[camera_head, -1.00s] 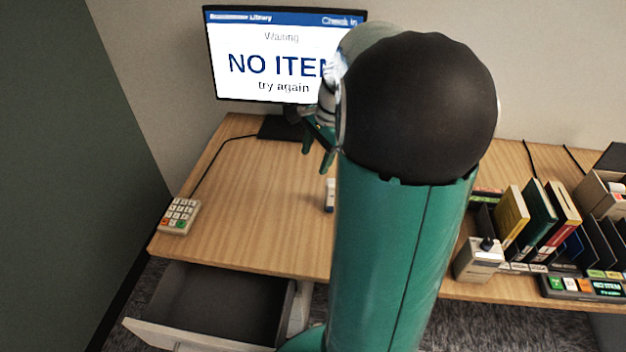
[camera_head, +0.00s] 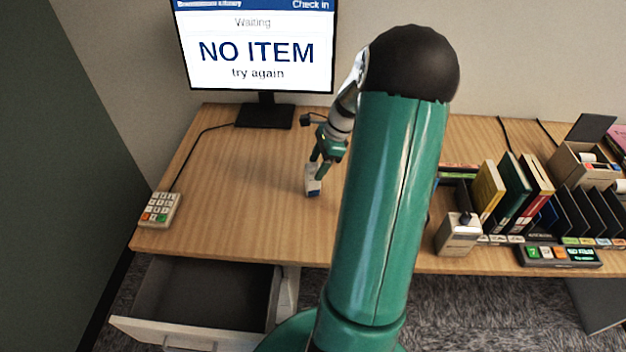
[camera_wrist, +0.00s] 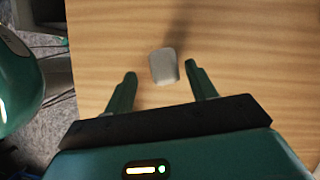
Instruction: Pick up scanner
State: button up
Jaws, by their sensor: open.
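In the wrist view my gripper (camera_wrist: 160,72) is open, with one finger on each side of the object and a gap on both sides. I cannot tell the exact height between the fingertips and the object.
A monitor (camera_head: 255,50) reading "NO ITEM" stands behind. A keypad (camera_head: 159,209) is at the desk's left edge, above an open drawer (camera_head: 205,300). Books (camera_head: 510,190), a grey box-shaped device (camera_head: 458,236) and a sorter rack stand right. The desk's left middle (camera_head: 225,190) is clear.

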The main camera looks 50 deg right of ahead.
aim_at(306, 184)
jog(key=x, duration=0.6)
jog(key=shift+w+d, duration=0.2)
jog(key=shift+c, duration=0.3)
jog(key=shift+r, duration=0.1)
jog(key=c, duration=1.1)
